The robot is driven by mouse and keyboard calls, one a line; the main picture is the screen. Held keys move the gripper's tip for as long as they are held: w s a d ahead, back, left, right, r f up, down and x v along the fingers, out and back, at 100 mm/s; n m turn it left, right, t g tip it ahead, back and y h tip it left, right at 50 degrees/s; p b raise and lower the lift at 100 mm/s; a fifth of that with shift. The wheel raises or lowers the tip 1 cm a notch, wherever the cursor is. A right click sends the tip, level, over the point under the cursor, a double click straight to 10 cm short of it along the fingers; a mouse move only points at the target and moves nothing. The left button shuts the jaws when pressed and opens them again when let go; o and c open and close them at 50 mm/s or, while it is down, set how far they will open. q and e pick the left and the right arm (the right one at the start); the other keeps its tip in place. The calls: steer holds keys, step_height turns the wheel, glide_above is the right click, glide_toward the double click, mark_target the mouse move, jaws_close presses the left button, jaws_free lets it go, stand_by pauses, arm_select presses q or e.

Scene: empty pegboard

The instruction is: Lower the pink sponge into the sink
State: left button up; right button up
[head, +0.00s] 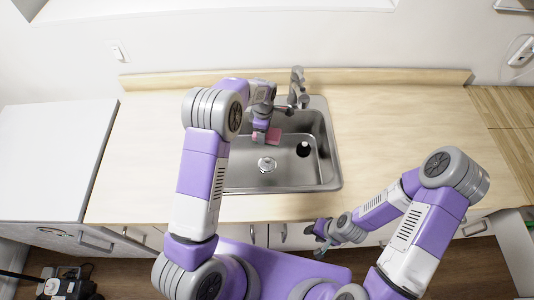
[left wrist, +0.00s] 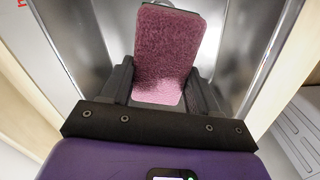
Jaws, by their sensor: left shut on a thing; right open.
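The pink sponge (head: 273,134) shows small in the head view, over the back part of the steel sink (head: 325,184). My left gripper (head: 262,136) is above the sink basin and shut on the sponge. In the left wrist view the sponge (left wrist: 165,57) stands out between the two black fingers of my left gripper (left wrist: 160,88), with the steel sink (left wrist: 62,30) around it. I cannot tell whether the sponge touches the basin floor. My right gripper (head: 321,238) is open and empty in front of the counter, below its front edge.
A grey faucet (head: 297,86) stands behind the sink. A dark round item (head: 304,149) is at the right in the basin, and a drain (head: 266,164) is near the middle. The wooden counter (head: 400,120) is clear on both sides.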

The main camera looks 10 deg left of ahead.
arm_select(q)
steer(key=shift+f+b, duration=5.8)
steer(key=shift+f, duration=2.3)
steer(key=shift+f+b, duration=0.3)
steer(key=shift+f, duration=0.05)
steer(key=o, duration=1.2)
steer(key=shift+r, duration=0.1)
step_height(320, 180, up, 8)
steer(key=shift+f+p, duration=0.25)
steer(key=shift+p, duration=0.1)
